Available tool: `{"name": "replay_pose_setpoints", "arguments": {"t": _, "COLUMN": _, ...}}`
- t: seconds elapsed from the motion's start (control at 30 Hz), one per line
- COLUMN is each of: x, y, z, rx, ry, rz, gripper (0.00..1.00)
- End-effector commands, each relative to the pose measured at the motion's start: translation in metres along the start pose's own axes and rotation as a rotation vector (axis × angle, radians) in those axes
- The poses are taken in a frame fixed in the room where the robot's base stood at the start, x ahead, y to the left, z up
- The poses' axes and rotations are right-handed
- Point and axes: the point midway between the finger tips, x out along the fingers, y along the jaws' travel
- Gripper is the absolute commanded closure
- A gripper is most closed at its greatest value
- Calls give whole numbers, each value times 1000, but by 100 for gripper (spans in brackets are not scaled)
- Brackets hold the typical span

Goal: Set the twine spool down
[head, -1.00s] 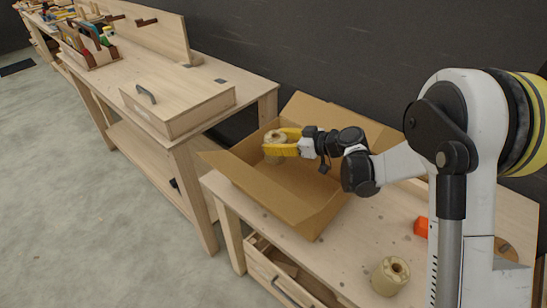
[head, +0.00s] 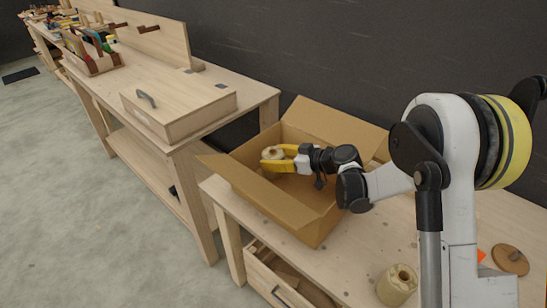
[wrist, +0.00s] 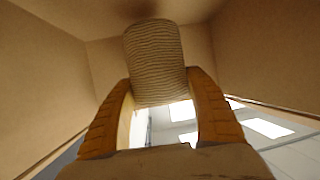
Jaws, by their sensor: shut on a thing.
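My yellow-fingered gripper (head: 276,161) is shut on a pale twine spool (head: 272,153) inside the open cardboard box (head: 262,191). In the wrist view, the ribbed twine winding of the spool (wrist: 157,62) sits between the two fingertips, with the brown box walls around it. The near box wall and flap hide the floor below the spool, so I cannot tell whether the spool touches the bottom.
The box stands on a wooden workbench (head: 352,255) against a dark wall. A second pale spool (head: 397,285), a round wooden disc (head: 510,258) and an orange item (head: 481,256) are on the bench at right. A lidded wooden case (head: 180,105) rests on the neighbouring bench.

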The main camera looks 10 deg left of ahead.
Motion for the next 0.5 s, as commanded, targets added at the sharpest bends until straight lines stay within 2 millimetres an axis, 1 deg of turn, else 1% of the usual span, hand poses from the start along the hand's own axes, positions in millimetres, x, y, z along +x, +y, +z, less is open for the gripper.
{"name": "replay_pose_setpoints", "arguments": {"t": 0.1, "x": 2, "y": 0, "z": 5, "rx": 0, "ry": 0, "rz": 0, "gripper": 74}}
{"name": "replay_pose_setpoints", "arguments": {"t": 0.23, "x": 2, "y": 0, "z": 4, "rx": 0, "ry": 0, "rz": 0, "gripper": 74}}
{"name": "replay_pose_setpoints", "arguments": {"t": 0.27, "x": 2, "y": 0, "z": 4, "rx": 0, "ry": 0, "rz": 0, "gripper": 30}}
{"name": "replay_pose_setpoints", "arguments": {"t": 0.3, "x": 2, "y": 0, "z": 4, "rx": 0, "ry": 0, "rz": 0, "gripper": 18}}
{"name": "replay_pose_setpoints", "arguments": {"t": 0.5, "x": 2, "y": 0, "z": 4, "rx": 0, "ry": 0, "rz": 0, "gripper": 17}}
